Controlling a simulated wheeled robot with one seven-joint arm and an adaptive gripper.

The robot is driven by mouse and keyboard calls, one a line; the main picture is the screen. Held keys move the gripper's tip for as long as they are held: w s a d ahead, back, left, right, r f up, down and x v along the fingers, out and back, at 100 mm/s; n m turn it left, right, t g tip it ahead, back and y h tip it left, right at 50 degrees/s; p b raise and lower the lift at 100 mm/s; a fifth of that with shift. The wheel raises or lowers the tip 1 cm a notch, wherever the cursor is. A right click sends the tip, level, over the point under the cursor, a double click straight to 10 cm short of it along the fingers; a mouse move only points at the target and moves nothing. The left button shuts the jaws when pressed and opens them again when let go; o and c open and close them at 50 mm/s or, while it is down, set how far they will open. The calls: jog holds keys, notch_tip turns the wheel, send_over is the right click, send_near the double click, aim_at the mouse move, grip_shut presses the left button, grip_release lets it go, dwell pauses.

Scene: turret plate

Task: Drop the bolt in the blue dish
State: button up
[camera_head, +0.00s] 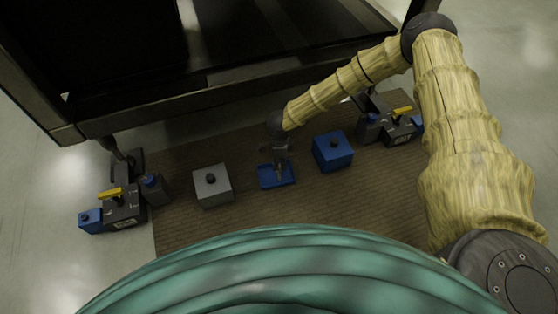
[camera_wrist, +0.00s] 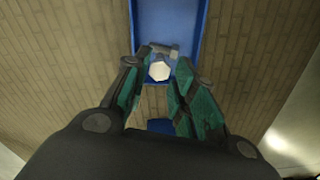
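The blue dish (camera_head: 265,184) is a shallow tray on the brown mat, below my gripper (camera_head: 279,172). In the wrist view the dish (camera_wrist: 152,18) fills the top middle, ahead of and beneath the fingertips. The bolt (camera_wrist: 159,71) shows its pale six-sided head toward the wrist camera, between the fingertips of my gripper (camera_wrist: 162,62). The fingers are closed in around it and appear to hold it over the near end of the dish. The bolt's shank is mostly hidden, and its height above the dish is hard to judge.
A grey block (camera_head: 211,187) with a dark knob stands left of the dish, and a blue block (camera_head: 333,152) with a dark knob stands right. Dark devices with yellow levers (camera_head: 123,205) (camera_head: 398,122) sit at both sides. A black frame (camera_head: 190,108) rises behind the mat.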

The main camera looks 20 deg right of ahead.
jog(key=shift+o, duration=1.2)
notch_tip(320, 180, up, 12)
jog(key=s+f+n+t, duration=0.1)
jog(key=s+f+n, duration=0.55)
jog(key=s, duration=0.65)
jog(key=s+f+n+t, duration=0.1)
jog(key=s+f+n, duration=0.2)
jog(key=s+n, duration=0.75)
jog(key=s+d+r+n+g, duration=0.1)
jog(key=s+n, duration=0.1)
jog(key=s, duration=0.4)
jog(key=s+d+r+n+g, duration=0.1)
jog(key=s+d+r+n, duration=0.1)
jog(key=s, duration=0.4)
notch_tip(320, 180, up, 38)
jog(key=p, duration=3.8)
jog(key=shift+s, duration=0.45)
